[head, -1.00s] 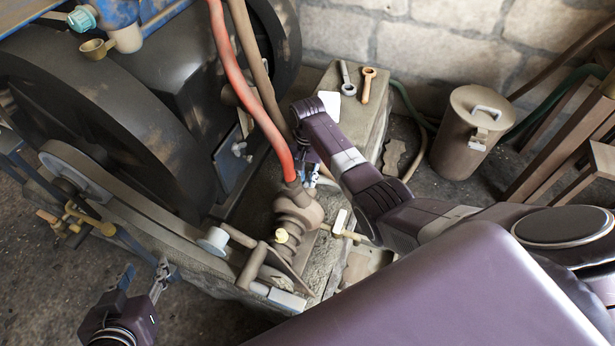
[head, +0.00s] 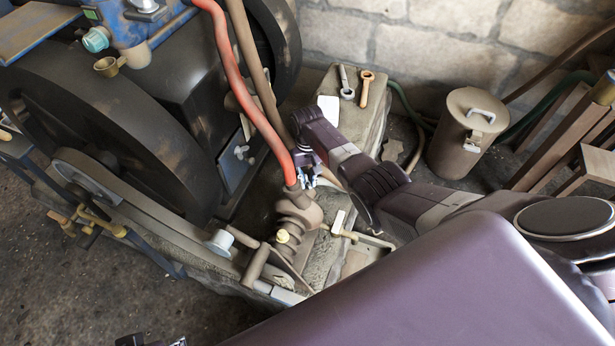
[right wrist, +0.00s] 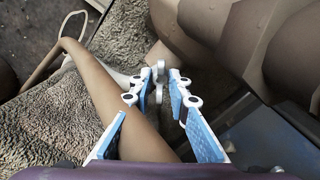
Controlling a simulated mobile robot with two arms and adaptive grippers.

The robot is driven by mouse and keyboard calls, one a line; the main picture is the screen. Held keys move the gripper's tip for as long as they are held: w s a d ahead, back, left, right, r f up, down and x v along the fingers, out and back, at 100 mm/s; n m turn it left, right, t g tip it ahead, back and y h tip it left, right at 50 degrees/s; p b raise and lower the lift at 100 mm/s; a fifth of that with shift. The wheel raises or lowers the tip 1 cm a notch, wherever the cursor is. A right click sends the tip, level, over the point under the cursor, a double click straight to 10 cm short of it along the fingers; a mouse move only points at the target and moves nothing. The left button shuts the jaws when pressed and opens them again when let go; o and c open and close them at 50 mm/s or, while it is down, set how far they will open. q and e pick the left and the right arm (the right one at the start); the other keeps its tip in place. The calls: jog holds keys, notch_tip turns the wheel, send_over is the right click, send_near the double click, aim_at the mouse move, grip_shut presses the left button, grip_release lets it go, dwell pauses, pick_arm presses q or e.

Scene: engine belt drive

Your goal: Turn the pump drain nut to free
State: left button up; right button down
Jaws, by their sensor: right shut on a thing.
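The brown pump (head: 297,212) stands on the stone plinth in the head view, with a red hose (head: 240,85) running up from its top. My right gripper (head: 308,180) reaches in behind the pump, close to its body. In the right wrist view its blue-padded fingers (right wrist: 158,85) are shut on a small grey piece (right wrist: 160,70) beside the brown pump body (right wrist: 215,35). This piece appears to be the pump drain nut; the fingers hide part of it. Only the top edge of my left gripper (head: 152,341) shows at the bottom of the head view.
A large dark flywheel (head: 100,130) and belt fill the left. A brown lidded can (head: 466,135) stands on the floor. A brown hose (right wrist: 118,100) passes close by my right fingers.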

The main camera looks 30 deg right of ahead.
jog(key=n, duration=0.3)
jog(key=shift+r+p, duration=0.1)
jog(key=shift+p, duration=0.25)
jog(key=shift+n, duration=0.8)
jog(key=n, duration=0.3)
jog(key=shift+p, duration=0.3)
pick_arm(q)
jog(key=x, duration=0.6)
jog(key=shift+s+f, duration=0.35)
pick_arm(e)
jog(key=shift+w+n, duration=0.1)
jog(key=shift+n, duration=1.3)
pick_arm(q)
jog(key=shift+s+d+f+g, duration=0.1)
jog(key=shift+f+g, duration=0.1)
jog(key=shift+g, duration=0.1)
pick_arm(e)
jog(key=shift+n, duration=0.3)
jog(key=c, duration=1.9)
grip_release()
pick_arm(q)
jog(key=shift+r, duration=0.15)
pick_arm(e)
jog(key=shift+o, duration=0.4)
jog(key=shift+s+f, duration=0.2)
